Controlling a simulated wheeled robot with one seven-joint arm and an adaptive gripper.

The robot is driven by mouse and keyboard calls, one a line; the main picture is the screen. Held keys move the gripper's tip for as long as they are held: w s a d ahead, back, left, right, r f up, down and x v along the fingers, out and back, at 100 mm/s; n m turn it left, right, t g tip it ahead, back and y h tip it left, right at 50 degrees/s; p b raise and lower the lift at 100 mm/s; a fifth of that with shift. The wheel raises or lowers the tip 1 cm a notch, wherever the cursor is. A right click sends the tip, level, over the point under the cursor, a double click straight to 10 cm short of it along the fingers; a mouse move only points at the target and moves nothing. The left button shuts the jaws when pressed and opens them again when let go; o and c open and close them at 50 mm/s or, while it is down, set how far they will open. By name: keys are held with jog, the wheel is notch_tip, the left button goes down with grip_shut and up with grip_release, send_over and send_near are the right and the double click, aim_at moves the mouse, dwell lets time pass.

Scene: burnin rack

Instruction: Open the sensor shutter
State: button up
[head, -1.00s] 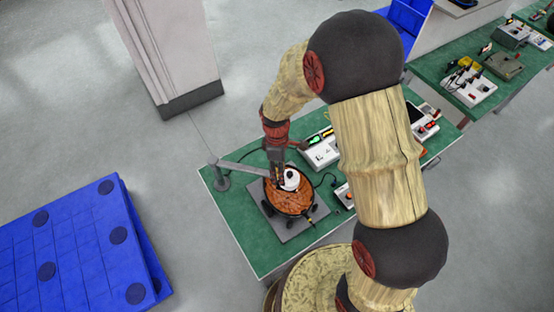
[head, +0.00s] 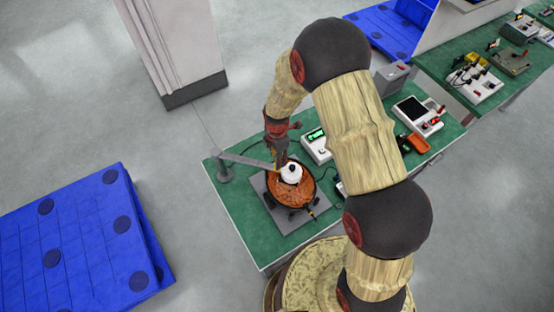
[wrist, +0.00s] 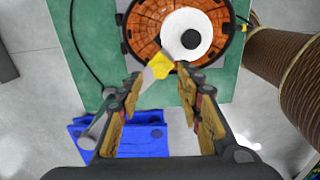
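A round orange-brown segmented disc in a dark ring (head: 287,198) sits on a grey plate on the green table. A white round piece with a black centre (head: 291,173) stands on it; the wrist view shows this white piece (wrist: 187,36) from above. A grey bar (head: 243,160) reaches from a post at the table's left edge towards the disc. In the wrist view a yellow end piece (wrist: 161,66) lies between my fingertips, beside the white piece. I cannot tell which part is the shutter. My gripper (wrist: 160,79) is open, its fingers apart; contact is unclear. It also shows above the disc (head: 281,162).
White and grey devices, including one with a green display (head: 316,136) and one with a dark screen (head: 413,108), stand right of the disc, partly behind my arm. A blue pallet (head: 80,240) lies on the floor at left. A pillar (head: 172,50) stands behind.

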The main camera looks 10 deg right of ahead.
jog(key=shift+f, duration=1.4)
jog(key=shift+c, duration=0.7)
jog(key=c, duration=0.8)
grip_shut()
